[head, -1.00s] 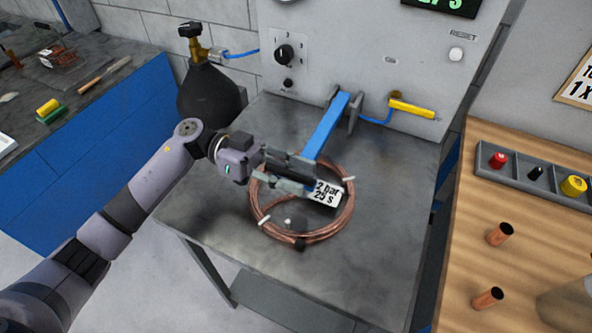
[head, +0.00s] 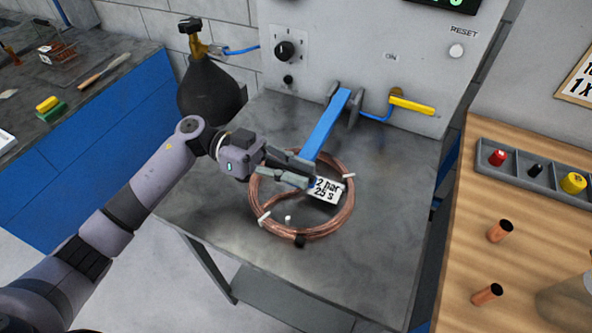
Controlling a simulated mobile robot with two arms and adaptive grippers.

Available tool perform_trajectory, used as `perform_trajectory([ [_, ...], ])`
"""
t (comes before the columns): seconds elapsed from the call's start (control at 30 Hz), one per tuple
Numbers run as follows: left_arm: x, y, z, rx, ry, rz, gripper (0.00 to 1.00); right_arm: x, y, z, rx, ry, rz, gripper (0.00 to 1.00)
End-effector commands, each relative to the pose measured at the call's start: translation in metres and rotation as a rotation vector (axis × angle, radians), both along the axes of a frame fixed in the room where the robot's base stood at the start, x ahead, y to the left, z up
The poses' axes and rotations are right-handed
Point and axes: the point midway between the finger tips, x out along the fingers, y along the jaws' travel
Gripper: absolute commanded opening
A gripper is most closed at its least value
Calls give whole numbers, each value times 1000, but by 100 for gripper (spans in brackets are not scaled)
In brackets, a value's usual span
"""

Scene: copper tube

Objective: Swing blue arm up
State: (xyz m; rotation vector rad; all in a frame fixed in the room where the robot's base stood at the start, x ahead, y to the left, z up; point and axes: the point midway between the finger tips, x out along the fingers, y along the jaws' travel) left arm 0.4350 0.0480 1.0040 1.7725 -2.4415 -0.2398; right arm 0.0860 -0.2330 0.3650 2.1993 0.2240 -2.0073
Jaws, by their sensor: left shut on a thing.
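The blue arm (head: 326,126) runs from a grey bracket on the test panel down toward the front of the metal table, sloping low over a copper tube coil (head: 341,212). My left gripper (head: 309,174) comes in from the left and is shut on the blue arm at its lower end, which the fingers partly hide. The coil lies on the table below the gripper, with white ties and a white tag (head: 326,190) reading "2 bar 25 s". My right gripper is not in view.
A yellow-handled valve (head: 411,105) and a dial (head: 285,51) are on the grey panel (head: 370,60). At right, a wooden bench (head: 535,230) holds a tray of buttons and copper pieces.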

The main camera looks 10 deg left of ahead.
Motion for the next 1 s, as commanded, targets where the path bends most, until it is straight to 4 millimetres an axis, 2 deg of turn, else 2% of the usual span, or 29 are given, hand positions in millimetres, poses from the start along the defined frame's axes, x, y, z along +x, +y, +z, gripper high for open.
perform_trajectory([
  [0.57, 1, 0, 4, 2, 6, 3, 0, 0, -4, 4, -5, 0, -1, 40],
  [0.77, 5, -1, 23, 17, 46, 3, 0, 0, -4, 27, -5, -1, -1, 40],
  [1.0, 17, -4, 64, 54, 158, 6, 0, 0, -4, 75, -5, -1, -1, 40],
])
